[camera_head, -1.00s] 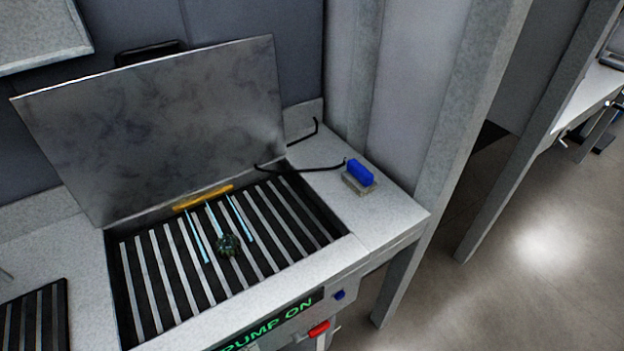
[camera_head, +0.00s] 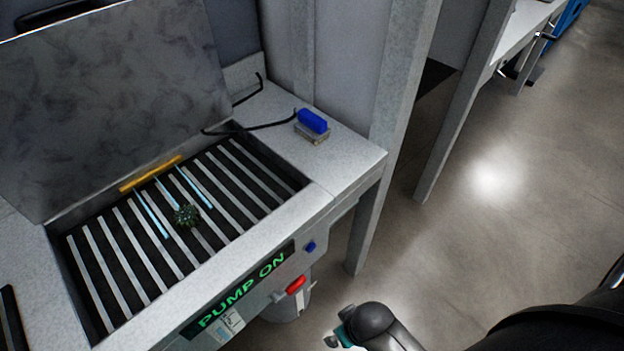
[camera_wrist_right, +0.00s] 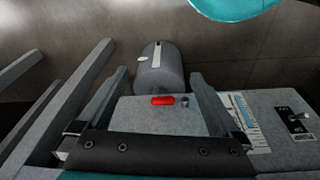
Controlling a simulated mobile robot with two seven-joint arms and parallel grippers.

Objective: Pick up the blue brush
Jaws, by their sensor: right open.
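The blue brush (camera_head: 313,121) lies on the light grey ledge at the right of the wash basin in the head view, blue handle up on a grey block. A black hose ends close beside it. My right arm comes in at the bottom right of the head view, below and right of the brush and well apart from it. In the right wrist view my right gripper (camera_wrist_right: 160,80) is open, with nothing seen between its fingers. The brush is not seen in the right wrist view. My left gripper is in neither view.
The basin (camera_head: 318,195) has a slatted grate with a small dark green part (camera_head: 186,215) and light blue streaks on it. Its metal lid (camera_head: 120,100) stands open. A red switch (camera_head: 296,284) and a "PUMP ON" display (camera_head: 242,290) are in front. A grey post (camera_head: 400,90) rises right of the ledge.

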